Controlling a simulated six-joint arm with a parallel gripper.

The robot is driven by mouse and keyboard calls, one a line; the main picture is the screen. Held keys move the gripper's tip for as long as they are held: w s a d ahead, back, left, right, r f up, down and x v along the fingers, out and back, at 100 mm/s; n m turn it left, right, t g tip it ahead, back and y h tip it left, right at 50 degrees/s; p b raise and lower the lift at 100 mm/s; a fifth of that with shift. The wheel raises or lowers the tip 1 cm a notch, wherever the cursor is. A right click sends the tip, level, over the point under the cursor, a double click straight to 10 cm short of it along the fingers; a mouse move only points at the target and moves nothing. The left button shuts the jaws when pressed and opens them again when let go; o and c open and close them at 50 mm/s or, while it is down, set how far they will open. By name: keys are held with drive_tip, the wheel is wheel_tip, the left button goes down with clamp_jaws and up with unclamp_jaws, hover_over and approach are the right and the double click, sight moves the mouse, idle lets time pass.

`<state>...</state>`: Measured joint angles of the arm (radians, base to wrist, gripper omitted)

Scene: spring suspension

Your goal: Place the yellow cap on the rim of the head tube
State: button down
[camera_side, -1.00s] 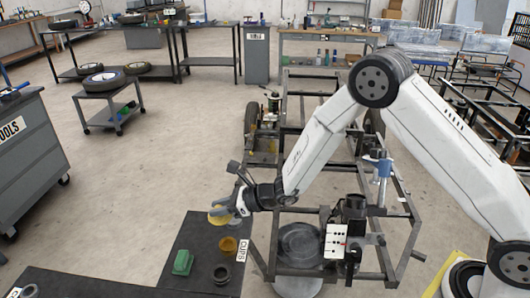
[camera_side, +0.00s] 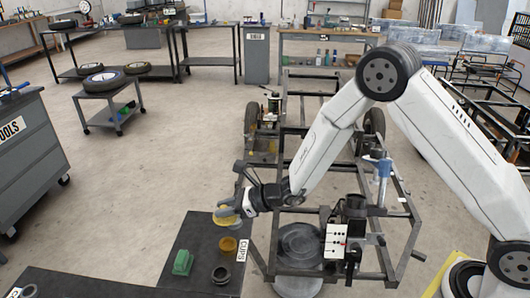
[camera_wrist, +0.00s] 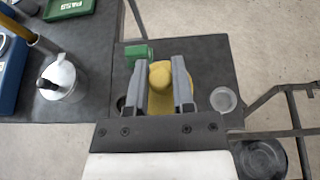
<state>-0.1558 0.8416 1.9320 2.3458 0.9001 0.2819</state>
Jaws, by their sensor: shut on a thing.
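My gripper (camera_side: 229,213) is shut on the yellow cap (camera_side: 222,217), held above the dark table at the lower left of the side view. In the wrist view the cap's round knob (camera_wrist: 160,73) sits between the two grey fingers of my gripper (camera_wrist: 162,80), and a wider yellow part shows behind them. I cannot tell for sure which part is the head tube. An upright blue and silver tube (camera_side: 383,173) stands on the metal frame to the right, well apart from the cap.
The dark table (camera_side: 195,240), labelled CUPS, bears a green block (camera_side: 183,262), a yellow cup (camera_side: 228,245) and dark rings (camera_side: 221,274). The metal frame (camera_side: 408,225) stands right of it, with a white control box (camera_side: 336,242) and a dark cylinder (camera_side: 354,206).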

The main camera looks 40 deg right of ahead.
drive_tip(key=d+m+t+h, duration=0.1)
drive_tip(key=d+m+h, duration=0.1)
drive_tip(key=d, duration=1)
drive_tip(key=s+d+r+m+t+h, duration=0.1)
drive_tip(key=s+d, duration=0.3)
drive_tip(key=d, duration=0.5)
drive_tip(key=s+d+r+m+t+h, duration=0.1)
drive_tip(key=s+d+m+h, duration=0.1)
drive_tip(key=s+d, duration=0.3)
drive_tip(key=s+d+r+m+t+h, duration=0.1)
drive_tip(key=s+d+m+h, duration=0.1)
drive_tip(key=d, duration=1.1)
drive_tip(key=shift+s+m+h, duration=0.3)
drive_tip(key=shift+s+h, duration=0.3)
drive_tip(key=shift+s, duration=0.6)
drive_tip(key=shift+f, duration=2.2)
drive_tip(key=shift+f, duration=1.8)
drive_tip(key=shift+f, duration=0.25)
